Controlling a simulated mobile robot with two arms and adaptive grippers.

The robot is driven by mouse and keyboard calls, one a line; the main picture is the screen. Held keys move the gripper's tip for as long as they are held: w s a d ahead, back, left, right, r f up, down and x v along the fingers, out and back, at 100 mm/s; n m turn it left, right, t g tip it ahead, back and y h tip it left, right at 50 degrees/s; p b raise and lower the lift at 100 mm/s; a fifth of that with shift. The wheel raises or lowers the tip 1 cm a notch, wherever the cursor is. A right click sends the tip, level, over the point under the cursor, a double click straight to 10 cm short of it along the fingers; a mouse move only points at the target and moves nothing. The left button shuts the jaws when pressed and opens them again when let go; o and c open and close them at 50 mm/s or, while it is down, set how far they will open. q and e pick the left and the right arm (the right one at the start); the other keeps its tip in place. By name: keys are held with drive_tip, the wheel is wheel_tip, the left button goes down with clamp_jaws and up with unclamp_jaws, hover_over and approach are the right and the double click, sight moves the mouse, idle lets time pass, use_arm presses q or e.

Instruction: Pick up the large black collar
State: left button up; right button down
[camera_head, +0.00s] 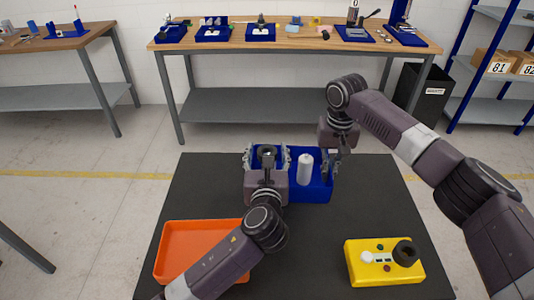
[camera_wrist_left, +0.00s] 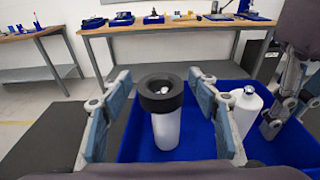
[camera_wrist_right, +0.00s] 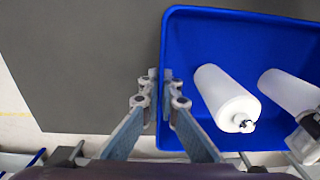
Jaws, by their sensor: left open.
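A thick black collar (camera_wrist_left: 161,90) sits on top of an upright white cylinder (camera_wrist_left: 166,128) in the blue bin (camera_wrist_left: 200,145). In the head view the collar (camera_head: 267,151) shows partly behind my left wrist. My left gripper (camera_wrist_left: 160,85) is open, with one finger on each side of the collar and a gap on both sides. In the head view my left gripper (camera_head: 266,156) is at the bin's left part. My right gripper (camera_wrist_right: 160,75) looks shut, with its fingertips close together and nothing seen between them, above the bin's edge.
Another white cylinder (camera_head: 305,168) stands in the bin to the right of my left gripper. An orange tray (camera_head: 175,250) lies front left on the dark table (camera_head: 310,245). A yellow block (camera_head: 362,268) with a black ring (camera_head: 405,253) is front right. Between them the table is clear.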

use_arm(q)
drive_tip(key=c, duration=1.4)
wheel_tip(320, 180, up, 12)
drive_tip(key=m+h, duration=0.4)
drive_tip(key=h, duration=0.1)
drive_tip(key=shift+g, duration=0.4)
wheel_tip(320, 180, down, 10)
drive_tip(key=shift+r, duration=0.25)
